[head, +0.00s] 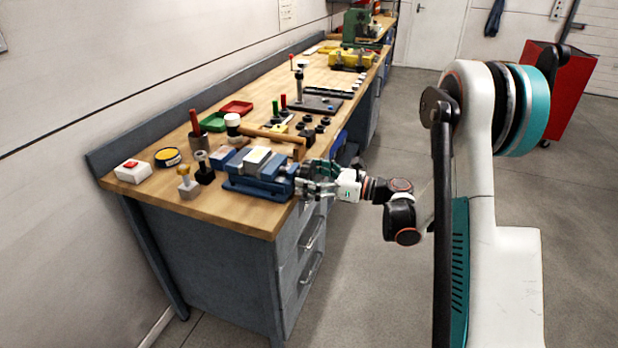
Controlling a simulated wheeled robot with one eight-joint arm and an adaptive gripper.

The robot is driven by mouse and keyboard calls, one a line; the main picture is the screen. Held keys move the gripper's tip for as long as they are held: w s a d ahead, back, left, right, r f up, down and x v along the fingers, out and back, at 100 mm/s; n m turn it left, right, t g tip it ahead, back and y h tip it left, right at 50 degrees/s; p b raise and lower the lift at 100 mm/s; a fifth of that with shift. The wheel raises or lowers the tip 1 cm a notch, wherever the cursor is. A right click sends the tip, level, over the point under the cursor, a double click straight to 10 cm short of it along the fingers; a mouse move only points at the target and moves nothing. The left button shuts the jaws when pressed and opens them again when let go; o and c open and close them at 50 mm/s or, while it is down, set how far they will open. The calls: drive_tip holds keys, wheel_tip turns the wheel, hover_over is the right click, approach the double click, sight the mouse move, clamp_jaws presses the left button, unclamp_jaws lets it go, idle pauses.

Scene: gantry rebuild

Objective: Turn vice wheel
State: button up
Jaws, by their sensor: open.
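A blue vice (255,180) sits on the wooden workbench (245,213) near its front right corner. A light block lies on top of the vice. The vice wheel is at the vice's right end and is largely hidden by my gripper, so I cannot make out its shape. My gripper (302,182) is at this right end, level with the vice, and reaches in from the right. It is open. I cannot tell whether its fingers touch the wheel.
A hammer (270,135) lies behind the vice. A button box (133,171), yellow tape roll (167,157) and small clamps stand to the left. Red (236,107) and green (214,122) trays lie farther back. The floor right of the bench is clear; a red cabinet (566,90) stands beyond.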

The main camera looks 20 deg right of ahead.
drive_tip(key=c, duration=1.1)
drive_tip(key=shift+n, duration=0.3)
